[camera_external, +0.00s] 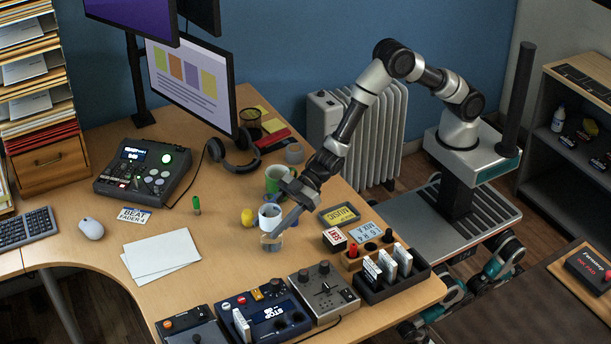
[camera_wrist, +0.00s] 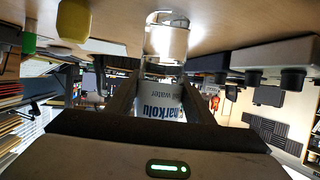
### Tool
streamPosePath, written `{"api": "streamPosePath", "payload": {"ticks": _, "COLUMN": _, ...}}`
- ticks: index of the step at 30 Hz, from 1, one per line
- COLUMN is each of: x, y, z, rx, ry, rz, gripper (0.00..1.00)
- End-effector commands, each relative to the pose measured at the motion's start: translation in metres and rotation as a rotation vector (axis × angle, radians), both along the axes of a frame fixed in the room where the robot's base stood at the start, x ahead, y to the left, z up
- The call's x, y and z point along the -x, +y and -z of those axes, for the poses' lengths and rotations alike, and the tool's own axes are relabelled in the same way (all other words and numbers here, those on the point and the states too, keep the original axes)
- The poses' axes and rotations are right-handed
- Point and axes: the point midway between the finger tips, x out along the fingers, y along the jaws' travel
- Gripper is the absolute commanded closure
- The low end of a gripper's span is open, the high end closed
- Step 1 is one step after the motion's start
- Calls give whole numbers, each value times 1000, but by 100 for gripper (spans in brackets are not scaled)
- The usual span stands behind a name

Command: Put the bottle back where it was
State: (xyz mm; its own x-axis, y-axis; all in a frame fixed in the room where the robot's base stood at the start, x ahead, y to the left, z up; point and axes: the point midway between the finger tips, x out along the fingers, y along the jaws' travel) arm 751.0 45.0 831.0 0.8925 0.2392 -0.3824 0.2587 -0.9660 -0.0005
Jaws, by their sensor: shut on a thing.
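The tabletop appears at the top of that view, beside the clear base. In the external view my gripper (camera_external: 280,224) reaches down over the table's middle, and the clear lower end of the bottle (camera_external: 271,243) shows below the fingers. The bottle looks upright. I cannot tell whether its base touches the tabletop.
A yellow-screened box (camera_external: 338,215) and a dark rack (camera_external: 392,284) are to the right. Paper sheets (camera_external: 160,256) lie left; bare wood surrounds the bottle's front.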

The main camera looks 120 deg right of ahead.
Motion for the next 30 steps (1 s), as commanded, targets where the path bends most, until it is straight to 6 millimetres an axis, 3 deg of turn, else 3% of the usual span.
{"api": "streamPosePath", "payload": {"ticks": 5, "x": 0, "y": 0, "z": 4, "rx": 0, "ry": -1, "rz": 0, "gripper": 83}}
{"api": "streamPosePath", "payload": {"ticks": 6, "x": 0, "y": 0, "z": 4, "rx": 0, "ry": 1, "rz": 0, "gripper": 50}}
{"api": "streamPosePath", "payload": {"ticks": 9, "x": 0, "y": 0, "z": 3, "rx": 0, "ry": 1, "rz": 0, "gripper": 34}}
{"api": "streamPosePath", "payload": {"ticks": 21, "x": 2, "y": -1, "z": -3, "rx": 1, "ry": 2, "rz": 0, "gripper": 33}}
{"api": "streamPosePath", "payload": {"ticks": 30, "x": 54, "y": -15, "z": -25, "rx": 0, "ry": 3, "rz": 1, "gripper": 33}}
